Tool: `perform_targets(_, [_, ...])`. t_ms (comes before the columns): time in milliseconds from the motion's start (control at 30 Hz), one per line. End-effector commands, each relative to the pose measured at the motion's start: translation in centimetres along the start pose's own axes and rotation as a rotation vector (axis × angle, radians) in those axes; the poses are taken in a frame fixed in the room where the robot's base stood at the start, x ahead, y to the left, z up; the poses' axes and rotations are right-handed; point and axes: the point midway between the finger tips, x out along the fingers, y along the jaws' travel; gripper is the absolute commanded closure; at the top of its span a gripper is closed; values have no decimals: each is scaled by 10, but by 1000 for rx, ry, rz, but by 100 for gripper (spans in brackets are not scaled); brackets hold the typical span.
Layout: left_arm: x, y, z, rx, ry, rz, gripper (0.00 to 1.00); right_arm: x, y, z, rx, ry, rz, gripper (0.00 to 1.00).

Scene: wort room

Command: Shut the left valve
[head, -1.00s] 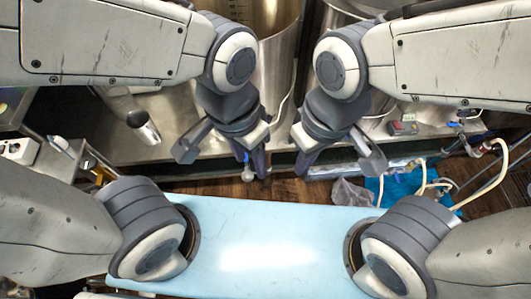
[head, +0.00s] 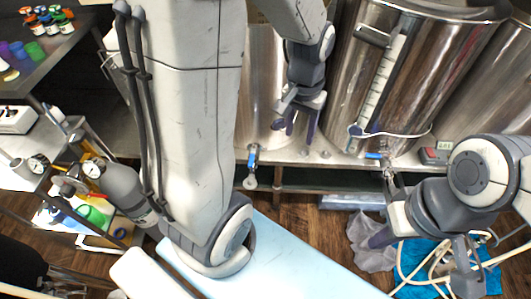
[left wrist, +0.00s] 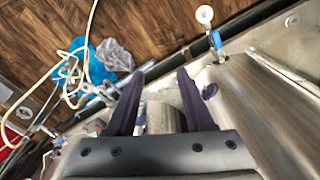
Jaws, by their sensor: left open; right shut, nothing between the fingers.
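The left valve (head: 253,158) sits low on the front of the left steel kettle (head: 262,90). Its blue handle lies in line with its outlet, which ends in a pale round tip. It also shows in the left wrist view (left wrist: 216,42), upper right, beyond the fingers. My left gripper (head: 298,129) is open and empty, in front of the kettle, to the right of the valve and a little above it in the head view. The fingers are clear of the valve. My right gripper (head: 379,240) is shut and empty at the lower right.
A second valve (head: 376,156) with a blue handle lying sideways is on the right kettle (head: 375,75). A small meter (head: 433,156) stands beside it. A blue cloth (head: 410,262) with hoses and a clear bag (head: 366,228) lie on the floor. A grey gas cylinder (head: 128,190) stands left.

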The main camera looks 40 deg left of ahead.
Motion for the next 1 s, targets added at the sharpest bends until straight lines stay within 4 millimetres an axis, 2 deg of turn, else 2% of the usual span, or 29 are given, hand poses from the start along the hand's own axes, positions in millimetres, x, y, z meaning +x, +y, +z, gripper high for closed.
perform_targets(33, [47, -33, -10, -97, -8, -6, 48, 38, 3, 2, 0, 0, 0, 100])
perform_targets(100, [77, -69, -19, -198, -10, -13, 48, 59, 4, 3, 0, 0, 0, 100])
perform_targets(200, [110, -114, -23, -313, -13, -20, 48, 80, 6, 4, 0, 1, 0, 100])
perform_targets(333, [136, -152, -21, -406, -15, -26, 48, 95, 7, 5, 0, 1, 0, 100])
perform_targets(433, [144, -164, -20, -438, -16, -28, 48, 99, 7, 5, 0, 1, 0, 100])
perform_targets(567, [155, -168, -20, -446, -17, -28, 48, 101, 7, 5, 0, 1, 0, 100])
perform_targets(1000, [231, -168, -18, -443, -18, -28, 48, 119, 9, 6, 0, 1, 0, 100])
